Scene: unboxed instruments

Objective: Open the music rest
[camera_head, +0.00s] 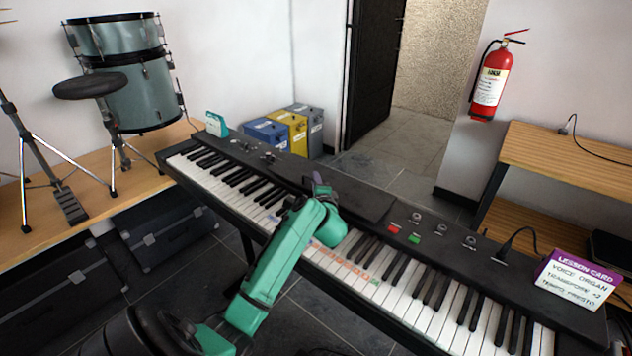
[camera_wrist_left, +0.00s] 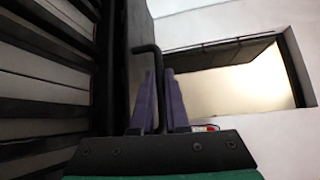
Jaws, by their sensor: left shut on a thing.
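The music rest (camera_head: 350,196) is a dark flat panel lying about level on top of the black keyboard (camera_head: 470,262), behind the keys. My left gripper (camera_head: 318,178) reaches over the keys to the panel's near left part. In the left wrist view its purple fingers (camera_wrist_left: 160,98) are shut on a thin black bent handle (camera_wrist_left: 149,48), which passes between them. A dark panel (camera_wrist_left: 138,60) shows just left of the fingers. My right gripper is not in view.
A lesson card (camera_head: 577,278) stands at the keyboard's right end, and a small teal object (camera_head: 216,124) at its left end. Red (camera_head: 394,228) and green (camera_head: 414,238) buttons sit right of the panel. Drums (camera_head: 128,75) stand at left. Space above the keyboard is clear.

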